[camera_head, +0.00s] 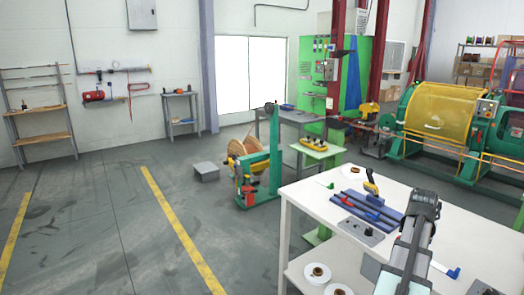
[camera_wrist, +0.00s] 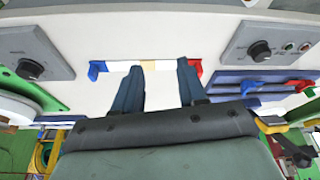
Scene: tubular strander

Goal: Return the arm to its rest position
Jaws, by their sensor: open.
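My gripper (camera_wrist: 157,66) is open in the wrist view, its two dark fingers apart. A thin white bar (camera_wrist: 120,67) with a tan middle, a blue left end and a red right end lies across the fingertips in that view. The right fingertip overlaps the bar near its red end; I cannot tell whether they touch. In the head view my arm reaches over the white table (camera_head: 305,195) at the lower right, and its gripper fingers cannot be made out. A blue-ended piece (camera_head: 452,272) shows beside the arm there.
A blue tray (camera_head: 347,203) with red and blue tools and a grey knob box (camera_head: 361,232) lie on the table left of my arm. A yellow-handled tool (camera_head: 371,183) stands behind. White spools (camera_head: 317,272) sit on the lower shelf. The floor at left is clear.

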